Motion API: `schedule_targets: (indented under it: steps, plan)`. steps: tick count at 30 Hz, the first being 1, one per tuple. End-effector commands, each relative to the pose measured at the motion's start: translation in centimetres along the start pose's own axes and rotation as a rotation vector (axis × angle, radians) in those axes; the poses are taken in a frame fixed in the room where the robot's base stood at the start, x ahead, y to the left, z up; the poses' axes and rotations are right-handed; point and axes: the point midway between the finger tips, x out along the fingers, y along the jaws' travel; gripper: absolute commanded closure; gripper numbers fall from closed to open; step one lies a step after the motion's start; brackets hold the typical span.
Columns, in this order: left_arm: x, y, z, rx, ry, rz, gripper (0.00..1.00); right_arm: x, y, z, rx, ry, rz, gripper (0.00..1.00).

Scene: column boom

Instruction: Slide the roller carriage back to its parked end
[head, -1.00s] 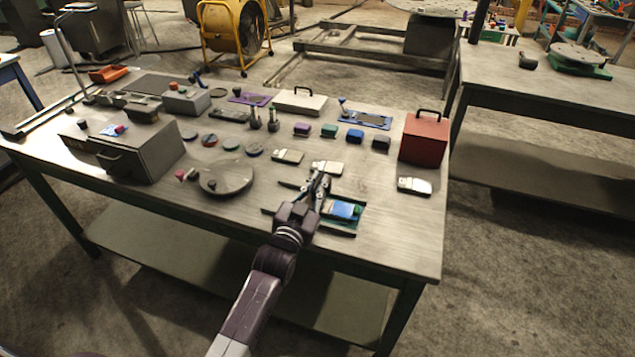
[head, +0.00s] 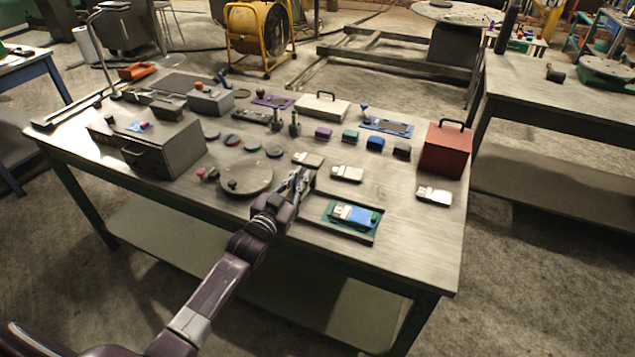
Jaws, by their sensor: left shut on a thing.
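My left gripper (head: 298,182) reaches in over the front of the workbench, at the left end of a low green bed with dark side edges (head: 350,233). Its fingers are shut on a small part, taken as the roller carriage, which the fingers and wrist mostly hide. A blue and white block with a green end (head: 354,215) lies in the green bed, to the right of the fingers and apart from them. My right gripper is out of view.
A round grey turntable (head: 245,180) stands close left of the gripper. A grey drawer box (head: 150,148) is at left, a red box (head: 445,150) at right. The bench's front right is clear.

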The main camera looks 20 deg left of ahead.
Motion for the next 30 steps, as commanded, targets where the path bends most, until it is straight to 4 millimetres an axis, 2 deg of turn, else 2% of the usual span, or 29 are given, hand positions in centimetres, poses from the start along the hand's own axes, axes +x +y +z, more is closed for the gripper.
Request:
schedule_targets:
  steps: [11, 12, 16, 26, 30]
  plan:
    - [0.0, -0.7, 0.2, 0.003, -0.002, -0.001, 1.00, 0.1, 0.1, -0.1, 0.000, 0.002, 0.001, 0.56]
    - [0.0, -0.8, 0.2, 0.003, -0.001, -0.002, 0.90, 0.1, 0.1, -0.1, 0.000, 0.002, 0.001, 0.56]
    - [0.0, -0.8, 0.1, 0.003, -0.001, -0.002, 0.75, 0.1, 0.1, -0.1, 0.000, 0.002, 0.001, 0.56]
    - [-0.2, -0.6, 0.2, 0.000, -0.001, 0.000, 0.75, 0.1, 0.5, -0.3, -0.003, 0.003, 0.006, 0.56]
    - [-1.5, -0.6, 0.3, 0.000, -0.002, 0.001, 0.75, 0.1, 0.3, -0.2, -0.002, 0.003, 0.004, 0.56]
